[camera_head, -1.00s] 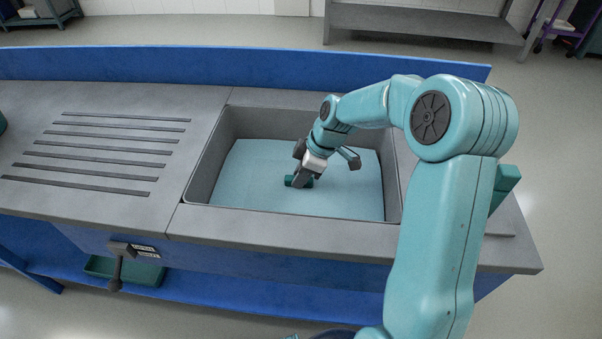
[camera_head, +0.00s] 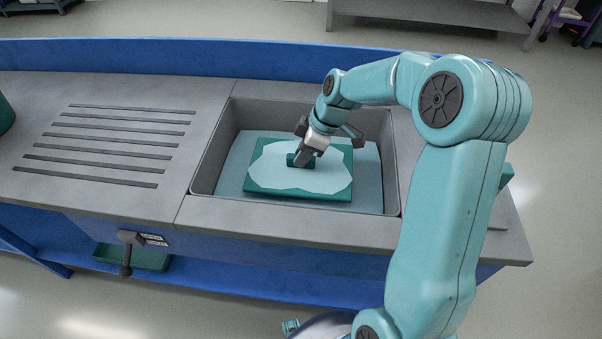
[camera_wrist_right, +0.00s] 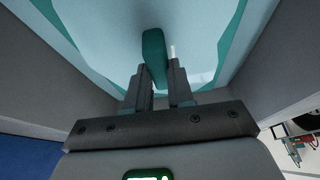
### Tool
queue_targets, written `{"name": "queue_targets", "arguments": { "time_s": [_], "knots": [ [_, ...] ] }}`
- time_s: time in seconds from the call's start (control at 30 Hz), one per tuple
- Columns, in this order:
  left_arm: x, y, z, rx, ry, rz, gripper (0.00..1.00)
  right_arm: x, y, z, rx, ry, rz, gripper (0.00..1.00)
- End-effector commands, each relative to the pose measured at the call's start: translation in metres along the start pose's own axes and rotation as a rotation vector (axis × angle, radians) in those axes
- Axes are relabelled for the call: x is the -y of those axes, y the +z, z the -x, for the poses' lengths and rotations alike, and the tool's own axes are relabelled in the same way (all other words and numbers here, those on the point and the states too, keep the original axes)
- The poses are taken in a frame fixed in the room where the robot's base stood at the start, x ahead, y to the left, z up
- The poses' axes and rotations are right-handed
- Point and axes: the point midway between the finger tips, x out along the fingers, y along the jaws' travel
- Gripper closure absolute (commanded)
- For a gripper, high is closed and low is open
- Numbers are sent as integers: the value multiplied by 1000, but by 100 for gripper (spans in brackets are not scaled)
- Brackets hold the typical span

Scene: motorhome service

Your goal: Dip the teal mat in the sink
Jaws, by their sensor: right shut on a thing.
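The teal mat (camera_head: 258,187) lies flat in the grey sink (camera_head: 213,150), level with or just above the pale blue water (camera_head: 367,190). Its teal border shows all round a pale, irregular patch that looks like water on its top. A raised teal grip stands at its middle. My right gripper (camera_head: 304,157) reaches down from the right and is shut on this grip. In the right wrist view the grip of the mat (camera_wrist_right: 154,55) sits between the fingertips of my right gripper (camera_wrist_right: 160,75). My left gripper is not in view.
The grooved grey drainboard (camera_head: 60,110) left of the sink is clear. A blue back ledge (camera_head: 150,58) runs behind the counter. A dark lever (camera_head: 127,255) sticks out at the front left, near a green tray (camera_head: 150,262) below.

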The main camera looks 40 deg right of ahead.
Motion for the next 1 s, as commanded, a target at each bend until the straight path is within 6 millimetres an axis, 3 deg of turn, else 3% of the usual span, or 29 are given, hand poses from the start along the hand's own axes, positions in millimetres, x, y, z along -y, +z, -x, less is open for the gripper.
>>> {"name": "queue_targets", "arguments": {
  "time_s": [0.1,1.0],
  "knots": [
    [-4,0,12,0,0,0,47,0,-7,17,0,1,1,100],
    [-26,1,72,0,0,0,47,0,-43,104,-1,0,1,100]
  ]
}}
